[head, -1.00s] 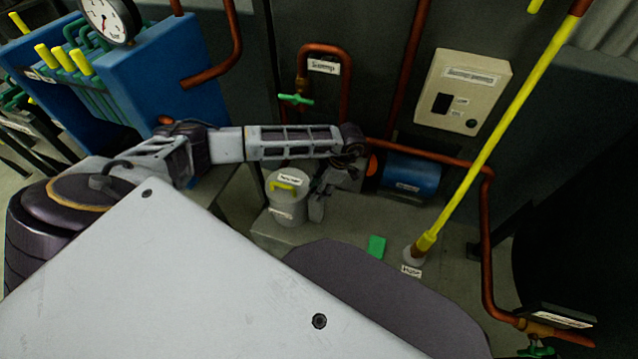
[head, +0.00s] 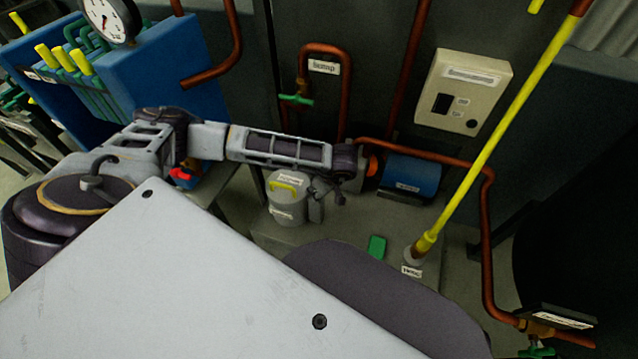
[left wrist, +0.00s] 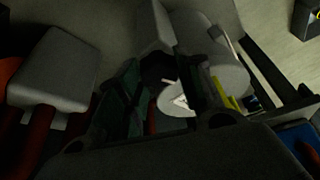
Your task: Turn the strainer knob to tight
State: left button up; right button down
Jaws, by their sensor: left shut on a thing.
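The strainer looks like the grey pot (head: 289,208) with a yellow handle (head: 284,186) on its lid and small blurred labels. My right gripper is not in view.
A blue cylinder (head: 412,174) lies right of my left wrist, under a copper pipe (head: 428,156). A green block (head: 377,247) and a yellow pole (head: 490,140) stand on the base further right. A green-handled valve (head: 296,100) is on the pipe behind.

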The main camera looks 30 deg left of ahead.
pick_arm(q)
jog(key=shift+m+t, duration=0.4)
jog(key=shift+m, duration=0.7)
jog(key=o, duration=1)
jog(key=shift+o, duration=0.2)
jog(key=v, duration=1.2)
jog(key=shift+a+r, duration=0.1)
jog(key=shift+a, duration=0.05)
